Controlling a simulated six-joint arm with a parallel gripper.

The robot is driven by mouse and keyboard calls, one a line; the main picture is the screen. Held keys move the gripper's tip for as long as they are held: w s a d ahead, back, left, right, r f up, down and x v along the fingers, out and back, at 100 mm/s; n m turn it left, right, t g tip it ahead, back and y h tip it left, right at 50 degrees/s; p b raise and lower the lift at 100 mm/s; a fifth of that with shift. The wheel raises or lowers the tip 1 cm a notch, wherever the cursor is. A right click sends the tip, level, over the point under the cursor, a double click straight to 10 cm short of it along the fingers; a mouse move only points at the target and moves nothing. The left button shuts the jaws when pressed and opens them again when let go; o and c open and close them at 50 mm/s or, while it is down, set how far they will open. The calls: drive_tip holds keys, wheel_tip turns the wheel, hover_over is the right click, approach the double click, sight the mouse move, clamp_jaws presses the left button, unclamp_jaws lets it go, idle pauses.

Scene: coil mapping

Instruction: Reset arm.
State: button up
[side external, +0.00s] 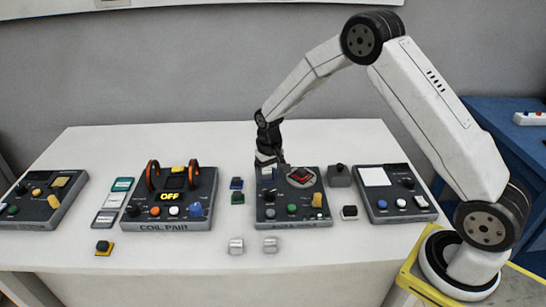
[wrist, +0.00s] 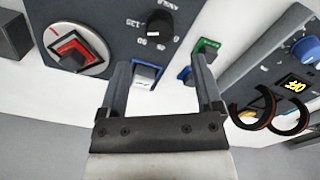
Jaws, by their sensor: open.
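My gripper (side external: 268,168) points down over the back left of the middle console (side external: 292,222). In the wrist view my gripper (wrist: 160,62) is open, with its two dark fingers apart. A white-and-blue switch (wrist: 145,75) shows between the fingers, near the left one; I see no contact. A round dial with a red diamond (side external: 301,176) is just right of the gripper, and it also shows in the wrist view (wrist: 72,50). A black knob (wrist: 160,24) lies ahead of the fingers. Parts of the console are hidden behind the gripper.
The coil pair console (side external: 165,226) with orange coils and an "OFF" display (side external: 169,196) stands left. Small blue and green blocks (side external: 237,198) lie between the consoles. Another console (side external: 395,212) stands right and one far left (side external: 40,215).

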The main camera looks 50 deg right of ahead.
drive_tip(key=shift+s+r, duration=0.1)
drive_tip(key=shift+r, duration=0.15)
drive_tip(key=shift+s+a+r, duration=0.15)
drive_tip(key=shift+s+r, duration=0.2)
drive_tip(key=shift+r, duration=0.1)
drive_tip(key=s+a+r+n+t, duration=0.1)
drive_tip(key=s+r, duration=0.3)
drive_tip(key=s, duration=0.6)
drive_tip(key=s+a+r+n+t, duration=0.1)
drive_tip(key=s+a+r+n, duration=0.1)
drive_tip(key=s, duration=0.8)
wheel_tip(320, 180, up, 3)
drive_tip(key=shift+s+a+f+t, duration=0.2)
drive_tip(key=shift+s+a+t, duration=0.1)
drive_tip(key=shift+a, duration=0.3)
drive_tip(key=shift+w, duration=0.1)
